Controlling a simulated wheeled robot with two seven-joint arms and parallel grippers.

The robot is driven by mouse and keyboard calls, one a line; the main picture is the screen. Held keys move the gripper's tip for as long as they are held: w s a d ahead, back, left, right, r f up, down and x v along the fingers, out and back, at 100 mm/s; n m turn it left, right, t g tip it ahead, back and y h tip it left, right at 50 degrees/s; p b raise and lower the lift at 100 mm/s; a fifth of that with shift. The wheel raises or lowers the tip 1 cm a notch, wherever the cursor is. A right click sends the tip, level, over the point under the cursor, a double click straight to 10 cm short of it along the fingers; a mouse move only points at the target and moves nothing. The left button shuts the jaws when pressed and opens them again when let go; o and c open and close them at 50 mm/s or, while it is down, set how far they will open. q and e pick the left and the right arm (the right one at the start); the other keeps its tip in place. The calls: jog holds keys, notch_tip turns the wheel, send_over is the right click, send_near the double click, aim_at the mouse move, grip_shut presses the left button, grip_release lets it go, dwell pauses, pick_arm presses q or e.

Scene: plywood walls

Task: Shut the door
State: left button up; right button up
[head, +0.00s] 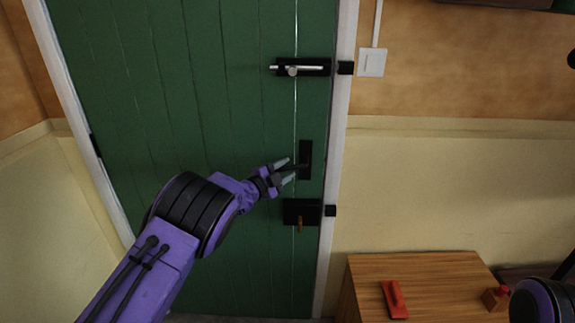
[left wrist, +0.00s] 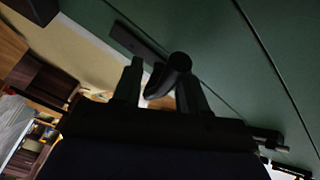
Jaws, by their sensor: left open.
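The green plank door (head: 230,110) fills much of the head view, inside a white frame (head: 345,120). It looks level or nearly level with the frame; I cannot tell if a small gap remains. A dark handle (head: 305,158) sits near its right edge. My left gripper (head: 287,170) is open at the handle. In the left wrist view the dark curved handle (left wrist: 178,63) shows between and just beyond the spread fingers of the left gripper (left wrist: 160,85); contact is unclear. My right gripper is out of view.
A slide bolt (head: 300,68) is above the handle, and a black lock (head: 300,212) with a brass-coloured piece is below. A wooden table (head: 435,275) at lower right carries a red tool (head: 395,298) and a small red-topped block (head: 496,297). A light switch (head: 372,62) is on the wall.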

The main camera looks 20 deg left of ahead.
pick_arm(q)
jog(key=shift+x, duration=0.85)
jog(key=shift+a+f, duration=0.1)
grip_shut()
jog(key=n+t+b, duration=0.1)
jog(key=b, duration=0.1)
jog(key=f+n+b, duration=0.1)
jog(key=b, duration=0.2)
jog(key=d+n+t+b, duration=0.1)
jog(key=b, duration=0.1)
jog(key=shift+w+f+n+t, duration=0.1)
jog(key=shift+f+n+t, duration=0.2)
jog(key=shift+f, duration=0.1)
